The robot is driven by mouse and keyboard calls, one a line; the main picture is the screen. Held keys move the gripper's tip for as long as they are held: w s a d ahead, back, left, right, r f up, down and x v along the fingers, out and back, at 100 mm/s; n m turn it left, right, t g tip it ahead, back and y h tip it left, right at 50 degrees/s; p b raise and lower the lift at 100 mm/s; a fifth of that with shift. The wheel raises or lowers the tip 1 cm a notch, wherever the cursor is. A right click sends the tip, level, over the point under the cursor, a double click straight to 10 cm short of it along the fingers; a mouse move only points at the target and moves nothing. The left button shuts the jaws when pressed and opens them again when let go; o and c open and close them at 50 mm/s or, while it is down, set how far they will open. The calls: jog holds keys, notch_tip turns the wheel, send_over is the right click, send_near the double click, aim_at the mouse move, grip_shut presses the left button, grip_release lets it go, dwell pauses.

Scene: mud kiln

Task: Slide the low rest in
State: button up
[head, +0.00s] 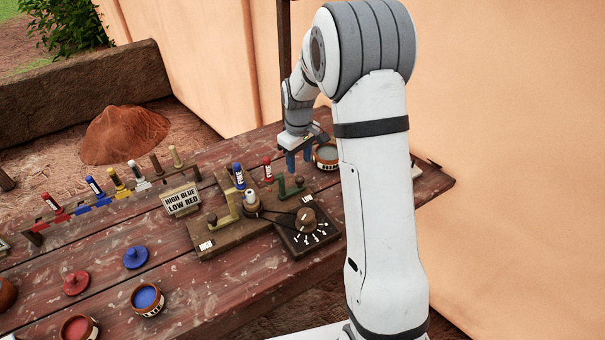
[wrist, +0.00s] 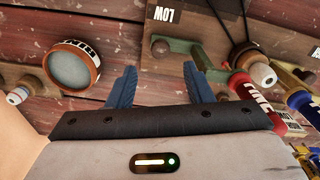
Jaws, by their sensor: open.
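The low rest (head: 290,188) is a green bar with a dark round knob, on the wooden board to the right of the spindle (head: 251,201). In the wrist view the low rest (wrist: 195,47) lies beside a LOW label (wrist: 164,13), its knob toward the gap between my fingertips. My gripper (head: 298,158) is open and empty, its two blue fingers pointing down just behind the low rest. The fingers also show in the wrist view (wrist: 160,72); the knob appears beyond their tips, not clasped. Whether the bar touches the spindle (wrist: 262,75) cannot be told.
The yellowish rest (head: 229,208) stands left of the spindle. Blue-labelled (head: 239,176) and red-labelled (head: 267,169) brushes stand close behind. A jar (head: 325,155) is beside my gripper. A HIGH BLUE LOW RED sign (head: 182,200) is left.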

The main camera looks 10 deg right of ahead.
aim_at(300, 178)
notch_tip(300, 178, down, 6)
jog(key=shift+f+p, duration=0.1)
jog(key=shift+p, duration=0.3)
grip_shut()
dwell(0.3)
